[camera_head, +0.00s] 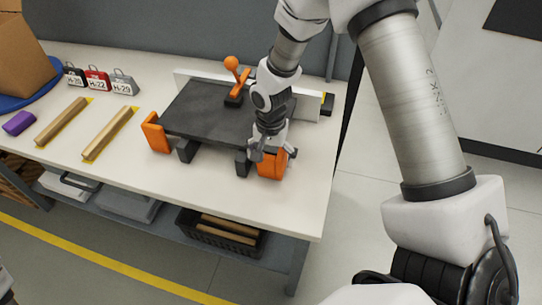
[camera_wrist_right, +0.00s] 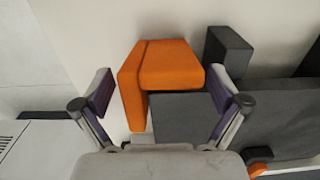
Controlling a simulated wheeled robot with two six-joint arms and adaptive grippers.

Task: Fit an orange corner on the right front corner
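The dark grey panel (camera_head: 200,112) lies flat on low dark supports on the bench. An orange corner (camera_head: 271,166) stands at its right front corner; in the right wrist view this L-shaped orange corner (camera_wrist_right: 165,68) wraps the panel's corner and appears to touch it. Another orange corner (camera_head: 155,133) is at the left front corner. My right gripper (camera_head: 268,150) is just above the right front corner. In the right wrist view its fingers (camera_wrist_right: 163,92) are spread on either side of the orange corner, with gaps visible. My left gripper is out of view.
An orange-handled clamp (camera_head: 236,80) stands at the panel's back edge before a pale fence (camera_head: 310,105). Wooden strips (camera_head: 107,134), a purple piece (camera_head: 18,123), labelled weights (camera_head: 97,80) and a cardboard box (camera_head: 22,55) occupy the left. The bench front (camera_head: 200,185) is clear.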

